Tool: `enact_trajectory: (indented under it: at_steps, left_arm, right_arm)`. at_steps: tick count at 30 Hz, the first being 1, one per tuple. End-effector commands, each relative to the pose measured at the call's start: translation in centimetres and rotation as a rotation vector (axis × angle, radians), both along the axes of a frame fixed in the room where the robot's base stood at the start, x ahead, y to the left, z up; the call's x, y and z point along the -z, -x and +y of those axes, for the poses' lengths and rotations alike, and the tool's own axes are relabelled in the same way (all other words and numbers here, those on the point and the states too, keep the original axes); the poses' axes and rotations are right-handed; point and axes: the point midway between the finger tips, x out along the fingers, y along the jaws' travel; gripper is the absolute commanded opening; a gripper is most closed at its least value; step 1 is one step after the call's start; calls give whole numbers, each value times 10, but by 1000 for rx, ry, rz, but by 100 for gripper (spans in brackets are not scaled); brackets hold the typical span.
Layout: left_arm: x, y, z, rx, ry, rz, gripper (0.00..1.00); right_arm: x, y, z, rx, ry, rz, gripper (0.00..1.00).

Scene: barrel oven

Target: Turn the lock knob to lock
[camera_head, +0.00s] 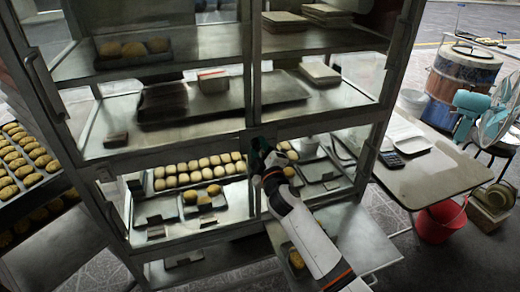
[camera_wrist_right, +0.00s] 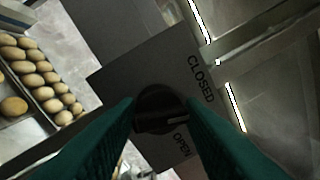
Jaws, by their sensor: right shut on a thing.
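The black round lock knob (camera_wrist_right: 160,108) sits on a dark grey plate (camera_wrist_right: 125,82) on the front of the glass display cabinet (camera_head: 190,145). The plate carries the word CLOSED above and to the right of the knob, and OPEN below it. A pale mark on the knob's bar faces right, nearer to OPEN. My right gripper (camera_wrist_right: 162,125) has its green fingers on both sides of the knob and is shut on it. In the head view my right gripper (camera_head: 262,152) reaches the cabinet's middle post and hides the knob. My left gripper is not in view.
Trays of round buns (camera_head: 198,172) stand on the shelf behind the glass. A lower panel (camera_head: 355,235) sticks out under my right arm. To the right are a table (camera_head: 430,170), a red bucket (camera_head: 441,222) and a teal fan (camera_head: 490,110).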

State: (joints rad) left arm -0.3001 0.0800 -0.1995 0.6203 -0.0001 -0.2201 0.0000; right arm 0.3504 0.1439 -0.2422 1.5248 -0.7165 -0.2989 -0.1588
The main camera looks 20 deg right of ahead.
Motion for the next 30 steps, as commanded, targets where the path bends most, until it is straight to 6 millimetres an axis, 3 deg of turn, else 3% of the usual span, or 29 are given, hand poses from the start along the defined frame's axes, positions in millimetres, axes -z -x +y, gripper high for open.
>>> enact_trajectory:
  at_steps: [12,30]
  left_arm:
    - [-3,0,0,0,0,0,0]
    - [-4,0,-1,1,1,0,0]
  right_arm:
    - [4,1,0,-2,263,1,13]
    - [6,1,1,-3,335,1,13]
